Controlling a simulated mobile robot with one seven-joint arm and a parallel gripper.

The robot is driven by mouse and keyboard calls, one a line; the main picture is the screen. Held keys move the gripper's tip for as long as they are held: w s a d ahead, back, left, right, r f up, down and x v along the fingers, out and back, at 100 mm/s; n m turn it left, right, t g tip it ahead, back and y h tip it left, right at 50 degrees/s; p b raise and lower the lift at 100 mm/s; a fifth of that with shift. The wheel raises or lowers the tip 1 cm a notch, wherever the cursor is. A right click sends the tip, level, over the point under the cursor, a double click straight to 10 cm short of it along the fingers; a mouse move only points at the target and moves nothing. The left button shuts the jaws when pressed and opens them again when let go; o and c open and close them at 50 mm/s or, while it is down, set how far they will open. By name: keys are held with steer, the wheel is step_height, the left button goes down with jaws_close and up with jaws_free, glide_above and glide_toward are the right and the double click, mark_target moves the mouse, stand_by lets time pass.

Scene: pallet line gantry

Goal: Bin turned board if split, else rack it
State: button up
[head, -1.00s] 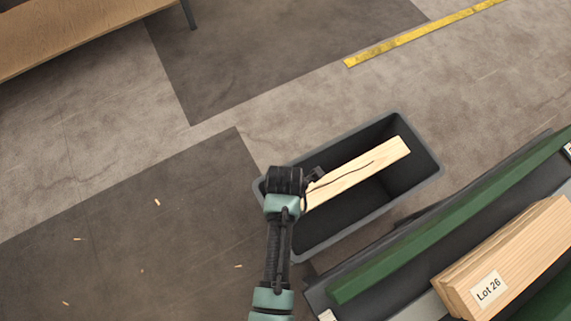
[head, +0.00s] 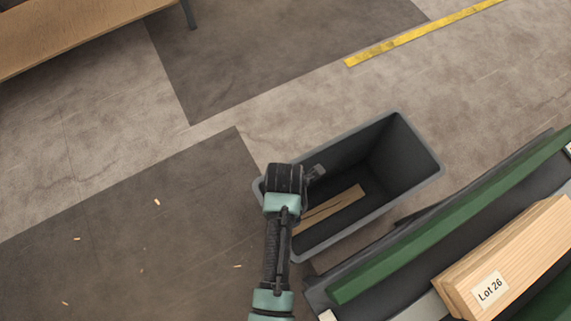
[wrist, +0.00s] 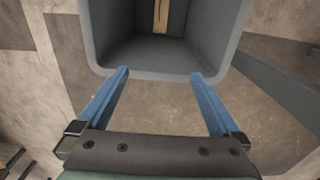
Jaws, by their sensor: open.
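The board (head: 332,206) lies down inside the dark grey bin (head: 425,174), toward its left end in the head view. A dark line runs along its length. Part of the board is hidden behind my arm. In the wrist view, the board's end (wrist: 161,16) shows on the bin floor with a dark line down it. My gripper (head: 316,172) is over the bin's left side. In the wrist view its two blue fingers (wrist: 160,75) are wide apart with nothing between them, near the bin's rim.
A stack of boards labelled "Lot 26" (head: 505,262) sits on the green-railed rack (head: 440,222) at the lower right. A wooden bench (head: 80,30) stands at the upper left.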

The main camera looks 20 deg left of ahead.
step_height(320, 180, up, 11)
steer(key=p, duration=0.3)
steer(key=shift+s, duration=0.1)
stand_by(1.0)
